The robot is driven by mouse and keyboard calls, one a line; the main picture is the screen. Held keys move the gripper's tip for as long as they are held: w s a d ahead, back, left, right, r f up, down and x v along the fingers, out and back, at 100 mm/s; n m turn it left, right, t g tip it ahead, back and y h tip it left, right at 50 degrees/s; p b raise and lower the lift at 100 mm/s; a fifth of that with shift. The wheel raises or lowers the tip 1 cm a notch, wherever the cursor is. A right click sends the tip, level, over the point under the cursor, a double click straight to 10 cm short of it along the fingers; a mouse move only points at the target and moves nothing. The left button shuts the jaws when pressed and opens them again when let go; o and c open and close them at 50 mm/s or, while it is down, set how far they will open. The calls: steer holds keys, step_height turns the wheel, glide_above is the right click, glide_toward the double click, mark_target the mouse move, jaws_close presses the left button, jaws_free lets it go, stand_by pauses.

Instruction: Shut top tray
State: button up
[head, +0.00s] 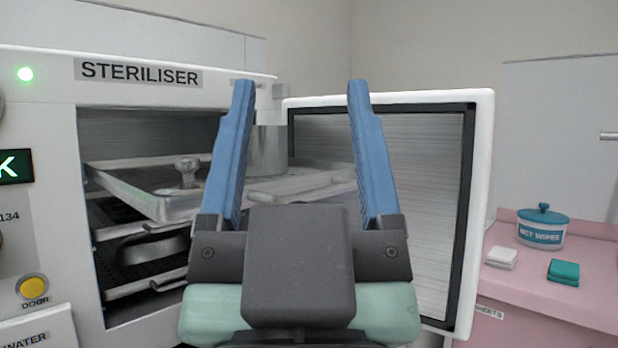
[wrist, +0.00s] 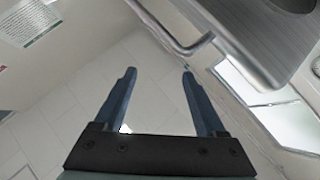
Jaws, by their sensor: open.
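The steriliser (head: 140,72) stands at the left with its door (head: 488,180) swung open to the right. Its metal top tray (head: 150,200) sticks out of the chamber toward the right, in front of the open door. A metal canister (head: 268,150) and a small knobbed metal item (head: 187,172) are on it. My gripper (head: 300,88) is open and empty, its blue fingers in front of the tray and partly hiding it. In the wrist view the open gripper (wrist: 158,72) is near a bent metal bar (wrist: 178,42) and a metal surface at upper right, probably the tray.
A lower tray (head: 150,285) with a metal dish (head: 152,247) sits inside the chamber. A pink counter (head: 560,315) at the right holds a wet wipes tub (head: 541,232), white cloths (head: 500,257) and a teal cloth (head: 563,271). The open door bounds the space on the right.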

steer(key=w+r+g+p, duration=0.1)
steer(key=r+p, duration=0.1)
steer(key=p, duration=0.2)
steer(key=w+r+p, duration=0.2)
steer(key=r+p, duration=0.1)
steer(key=p, duration=0.1)
steer(key=w+r+g+p, duration=0.1)
steer(key=w+r+p, duration=0.1)
steer(key=r+p, duration=0.1)
steer(key=shift+r+g+p, duration=0.15)
steer(key=shift+g+p, duration=0.15)
steer(key=shift+p, duration=0.5)
jaws_close()
steer(key=w+d+r+g+p, duration=0.3)
steer(key=w+r+g+p, duration=0.5)
steer(key=p, duration=2)
steer(key=m+g+y+p, duration=0.6)
steer(key=m+y, duration=0.3)
steer(key=y, duration=0.2)
glide_toward(328, 192)
steer(key=p+x, duration=0.4)
steer(key=x, duration=0.2)
steer(key=shift+w+a+f+p, duration=0.15)
steer(key=shift+w+a+p, duration=0.15)
